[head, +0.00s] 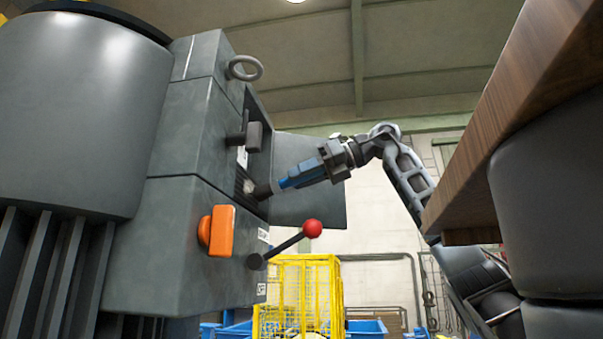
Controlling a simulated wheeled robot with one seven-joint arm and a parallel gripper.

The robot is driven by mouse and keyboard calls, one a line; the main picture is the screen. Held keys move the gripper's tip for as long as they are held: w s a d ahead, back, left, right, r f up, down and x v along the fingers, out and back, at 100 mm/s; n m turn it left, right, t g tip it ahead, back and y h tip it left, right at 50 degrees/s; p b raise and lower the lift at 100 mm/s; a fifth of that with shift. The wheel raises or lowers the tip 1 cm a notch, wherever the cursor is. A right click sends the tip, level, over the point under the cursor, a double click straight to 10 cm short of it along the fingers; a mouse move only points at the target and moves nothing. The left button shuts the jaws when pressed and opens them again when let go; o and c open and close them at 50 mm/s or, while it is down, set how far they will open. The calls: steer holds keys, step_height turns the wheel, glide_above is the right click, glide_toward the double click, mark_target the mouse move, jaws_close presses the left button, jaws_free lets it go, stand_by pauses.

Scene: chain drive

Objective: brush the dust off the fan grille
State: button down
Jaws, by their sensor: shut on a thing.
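My gripper (328,161) reaches in from the right and is shut on the blue handle of a brush (298,177). The brush points left and slightly down, its dark head at the opening in the side of the grey machine. The fan grille (240,177) seems to be the dark slatted part inside this opening, seen at a steep angle. A pale patch that looks like dust (248,186) shows beside the brush tip. I cannot tell whether the bristles touch the grille.
The grey machine (175,150) fills the left, with an open door panel (308,205) behind the brush. An orange switch (221,231) and a red-knobbed lever (311,229) stick out below. A wooden board (540,75) juts in at the right. A yellow cage (298,295) stands behind.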

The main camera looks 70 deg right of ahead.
steer(key=shift+d, duration=0.3)
steer(key=shift+a, duration=0.1)
steer(key=a+b, duration=0.3)
steer(key=a, duration=0.4)
steer(key=shift+s, duration=0.3)
stand_by(0.4)
steer(key=s, duration=0.6)
steer(key=shift+d, duration=0.15)
stand_by(0.4)
